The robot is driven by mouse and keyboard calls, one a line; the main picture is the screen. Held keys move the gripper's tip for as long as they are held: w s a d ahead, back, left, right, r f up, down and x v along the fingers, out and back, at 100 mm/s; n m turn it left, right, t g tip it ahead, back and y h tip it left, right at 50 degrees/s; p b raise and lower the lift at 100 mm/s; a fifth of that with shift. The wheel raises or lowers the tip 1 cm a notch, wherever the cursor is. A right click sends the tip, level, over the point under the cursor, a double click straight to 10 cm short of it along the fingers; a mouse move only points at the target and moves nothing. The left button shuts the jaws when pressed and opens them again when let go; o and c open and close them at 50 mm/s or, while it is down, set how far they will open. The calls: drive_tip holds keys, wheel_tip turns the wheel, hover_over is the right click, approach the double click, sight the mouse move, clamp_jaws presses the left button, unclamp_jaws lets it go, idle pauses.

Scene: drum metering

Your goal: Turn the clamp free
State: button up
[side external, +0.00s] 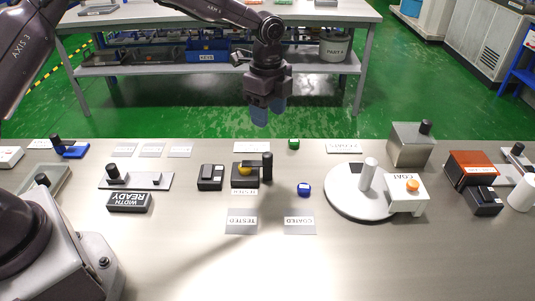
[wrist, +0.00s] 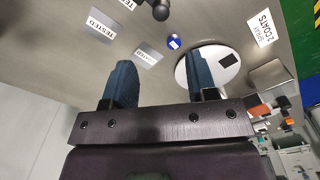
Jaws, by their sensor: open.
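The likely clamp (side external: 266,167) is a dark upright post with an arm reaching left over a yellow piece (side external: 247,170) on a black block (side external: 243,182), in the middle of the table. Whether the arm touches the yellow piece I cannot tell. In the wrist view, a dark knobbed part at the top edge (wrist: 158,9) seems to be the clamp, cut off by the frame. My gripper (side external: 265,113) hangs above and behind the clamp in the side view, apart from it. Its two blue fingers stand apart in the wrist view (wrist: 160,82), with nothing between them.
A white turntable (side external: 340,203) with a post stands right of the clamp. A blue piece (side external: 304,189) and a green piece (side external: 293,143) lie nearby. A black block (side external: 210,177) sits just left. Plates marked TESTED (side external: 241,221) and COATED (side external: 300,221) lie in front, with bare table beyond.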

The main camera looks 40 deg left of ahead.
sight(268, 154)
drive_tip(key=shift+m, duration=0.8)
wheel_tip(268, 154, down, 13)
drive_tip(key=shift+w+a+r, duration=0.1)
drive_tip(key=shift+a+r, duration=0.05)
drive_tip(key=shift+r, duration=0.05)
drive_tip(key=c, duration=0.9)
